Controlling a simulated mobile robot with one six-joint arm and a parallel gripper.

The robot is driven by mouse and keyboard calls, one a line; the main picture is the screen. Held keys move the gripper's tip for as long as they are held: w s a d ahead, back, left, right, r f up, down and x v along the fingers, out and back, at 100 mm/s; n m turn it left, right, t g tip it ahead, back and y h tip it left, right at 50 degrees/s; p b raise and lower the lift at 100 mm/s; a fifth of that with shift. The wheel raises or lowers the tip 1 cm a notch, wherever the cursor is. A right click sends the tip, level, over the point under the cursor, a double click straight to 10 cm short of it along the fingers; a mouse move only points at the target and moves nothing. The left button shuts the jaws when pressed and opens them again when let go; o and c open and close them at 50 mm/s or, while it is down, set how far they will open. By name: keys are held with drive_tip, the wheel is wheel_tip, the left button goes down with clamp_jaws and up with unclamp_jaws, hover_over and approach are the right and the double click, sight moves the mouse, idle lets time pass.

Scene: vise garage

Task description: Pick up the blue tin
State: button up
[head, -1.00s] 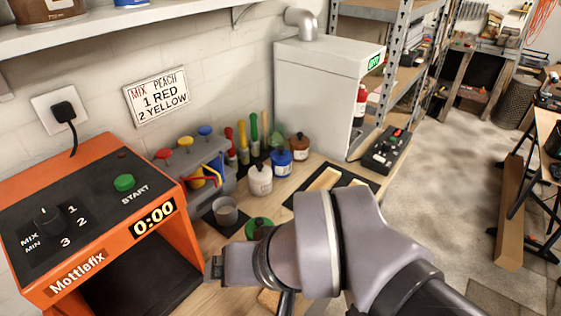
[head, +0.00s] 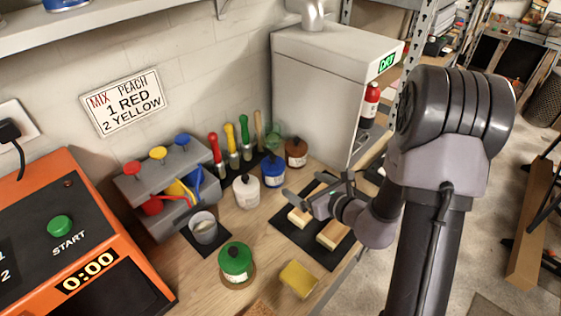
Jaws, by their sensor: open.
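The blue tin (head: 273,170) stands upright on the wooden bench, with a dark top and a pale label. It is between a white tin (head: 247,190) at its left front and a brown tin (head: 296,151) at its right back. My gripper (head: 312,190) is open and empty, to the right and in front of the blue tin, above a black mat. Its fingers point roughly toward the tins and are apart from the blue tin.
A green tin (head: 235,261), a grey cup (head: 204,228) and a yellow sponge (head: 298,279) are at the front. Wooden blocks (head: 334,234) lie on the black mat (head: 285,231). Brushes (head: 245,138) stand behind the tins. A grey drying cabinet (head: 315,100) rises behind; an orange mixer (head: 95,250) is left.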

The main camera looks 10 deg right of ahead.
sight(274, 171)
drive_tip(key=b+x, duration=0.1)
drive_tip(key=x, duration=0.4)
drive_tip(key=b+x, duration=0.1)
drive_tip(key=x, duration=0.5)
drive_tip(key=b+x, duration=0.2)
drive_tip(key=x, duration=0.3)
drive_tip(key=shift+s+a+f, duration=0.1)
drive_tip(key=shift+a+f, duration=0.25)
drive_tip(key=shift+a, duration=0.1)
drive_tip(key=c, duration=1.9)
drive_tip(key=shift+r, duration=0.2)
clamp_jaws()
